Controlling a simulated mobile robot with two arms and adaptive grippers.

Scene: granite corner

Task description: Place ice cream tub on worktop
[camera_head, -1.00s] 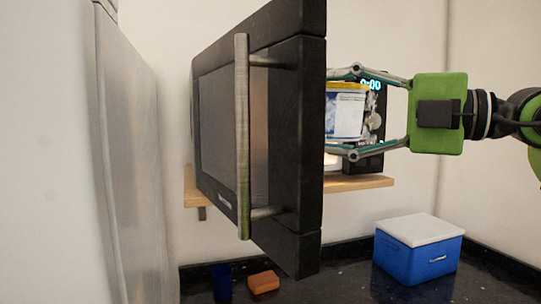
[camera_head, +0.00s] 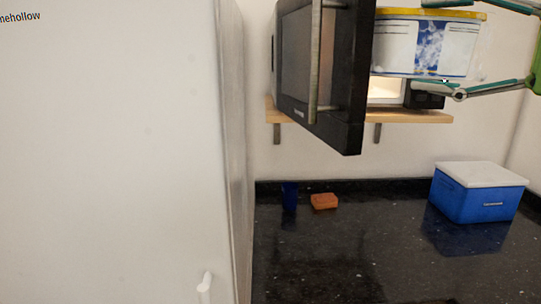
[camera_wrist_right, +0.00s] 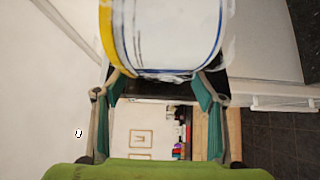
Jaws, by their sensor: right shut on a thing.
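The ice cream tub (camera_head: 418,47) is white and blue with a yellow lid rim. My right gripper (camera_head: 440,45) comes in from the right and is shut on it, with one finger above and one below. The tub is held up in the air in front of the lit microwave opening, to the right of the open door. In the right wrist view the tub (camera_wrist_right: 165,35) sits between the finger pads, partly cut off by the top edge. The worktop (camera_head: 330,250) is dark speckled granite, well below the tub. My left gripper is not in view.
The open microwave door (camera_head: 345,75) stands left of the tub, over a wooden shelf (camera_head: 430,117). On the worktop are a blue cup (camera_head: 290,196), an orange block (camera_head: 324,201) and a blue cool box (camera_head: 478,195) with a white lid. The front middle worktop is clear.

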